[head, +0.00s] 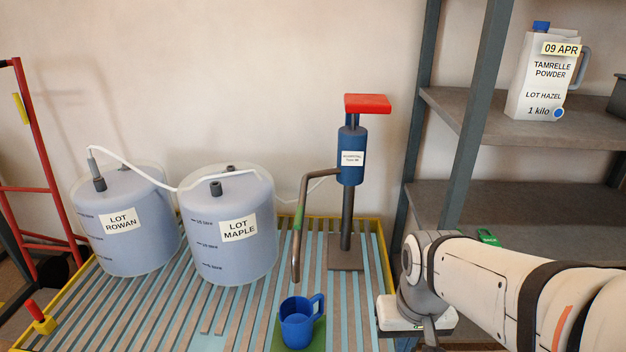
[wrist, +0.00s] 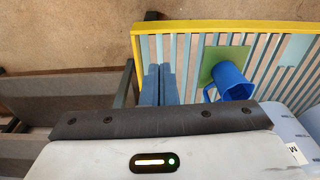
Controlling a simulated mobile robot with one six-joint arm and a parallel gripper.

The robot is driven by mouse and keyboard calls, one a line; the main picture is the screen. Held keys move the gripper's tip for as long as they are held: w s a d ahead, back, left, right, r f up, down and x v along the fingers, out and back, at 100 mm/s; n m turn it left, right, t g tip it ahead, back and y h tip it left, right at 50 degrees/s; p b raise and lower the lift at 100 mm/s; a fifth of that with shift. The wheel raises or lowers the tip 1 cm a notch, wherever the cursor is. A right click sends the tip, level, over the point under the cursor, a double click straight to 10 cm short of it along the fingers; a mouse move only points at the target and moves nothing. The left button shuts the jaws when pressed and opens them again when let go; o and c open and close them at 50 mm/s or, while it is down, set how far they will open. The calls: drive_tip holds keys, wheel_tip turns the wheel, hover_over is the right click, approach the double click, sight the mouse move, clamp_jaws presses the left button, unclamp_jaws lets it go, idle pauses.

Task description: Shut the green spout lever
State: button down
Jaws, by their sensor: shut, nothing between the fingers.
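The green spout lever (head: 299,217) shows as a narrow green strip along the bent grey spout (head: 296,255) of the blue hand pump (head: 351,155). The strip runs nearly in line with the spout's downward pipe. The pump has a red top handle (head: 367,103) and stands on a grey base. A blue mug (head: 298,328) sits on a green mat below the spout; it also shows in the wrist view (wrist: 232,84). My gripper (wrist: 158,72) is shut and empty, left of the mug in the wrist view. Its fingertips are not clear in the head view. The lever is not visible in the wrist view.
Two translucent drums, LOT ROWAN (head: 125,220) and LOT MAPLE (head: 228,225), stand left of the pump, with a white hose running over them. The slatted tray has a yellow rim (wrist: 240,26). Grey shelving (head: 485,200) with a powder jug (head: 545,80) stands at right.

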drive_tip(key=shift+d, duration=0.15)
drive_tip(key=m+y+p, duration=0.9)
drive_tip(key=m+y, duration=0.7)
drive_tip(key=m, duration=0.3)
approach(299, 217)
drive_tip(key=d, duration=0.4)
drive_tip(key=shift+a+r, duration=0.1)
drive_tip(key=a+f+b, duration=0.2)
drive_tip(key=a+b, duration=0.2)
drive_tip(key=a, duration=0.6)
drive_tip(key=shift+w, duration=0.2)
